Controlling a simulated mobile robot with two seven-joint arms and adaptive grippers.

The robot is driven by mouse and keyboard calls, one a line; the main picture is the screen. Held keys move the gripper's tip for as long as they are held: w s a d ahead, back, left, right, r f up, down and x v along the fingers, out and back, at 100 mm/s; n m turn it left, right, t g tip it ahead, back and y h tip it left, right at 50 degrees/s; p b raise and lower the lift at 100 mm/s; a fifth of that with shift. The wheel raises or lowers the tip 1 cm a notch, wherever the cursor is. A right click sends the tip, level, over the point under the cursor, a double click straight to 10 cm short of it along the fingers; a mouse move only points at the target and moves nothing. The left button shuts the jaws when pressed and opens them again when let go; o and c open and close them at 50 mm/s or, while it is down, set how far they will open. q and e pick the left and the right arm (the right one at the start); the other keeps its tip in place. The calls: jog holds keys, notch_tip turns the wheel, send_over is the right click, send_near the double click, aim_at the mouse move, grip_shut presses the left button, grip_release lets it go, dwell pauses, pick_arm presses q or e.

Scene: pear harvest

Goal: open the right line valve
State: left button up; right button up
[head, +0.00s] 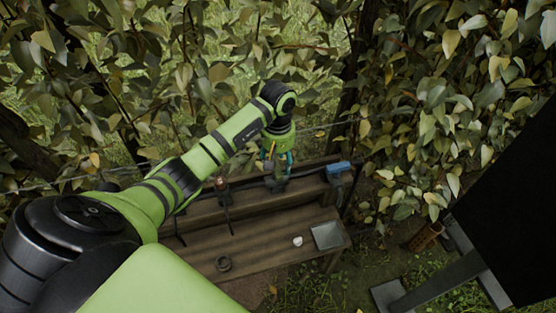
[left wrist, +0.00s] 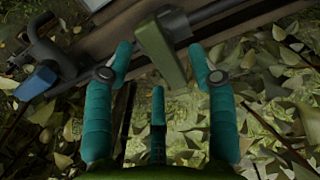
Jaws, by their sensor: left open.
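A dark pipe (left wrist: 215,17) runs along the back of the wooden bench, carrying valve fittings. A flat green lever (left wrist: 160,50) stands up from a grey valve body (left wrist: 173,22) on this pipe. My left gripper (head: 277,160) is over this valve; in the left wrist view its teal fingers (left wrist: 161,58) are apart on either side of the green lever, with no clear contact. A blue handle (head: 338,167) is on the pipe farther right; it also shows at the left of the left wrist view (left wrist: 38,83). Which valve is the right line one is not marked. My right gripper is out of view.
The wooden bench (head: 250,243) bears a dark ring (head: 223,263), a small white object (head: 297,241) and a grey square plate (head: 327,235). A reddish-brown fitting (head: 221,184) stands left of my gripper. Dense leaves hang behind. A dark panel (head: 510,190) stands at right.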

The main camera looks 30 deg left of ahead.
pick_arm(q)
jog(key=shift+f, duration=0.55)
grip_shut()
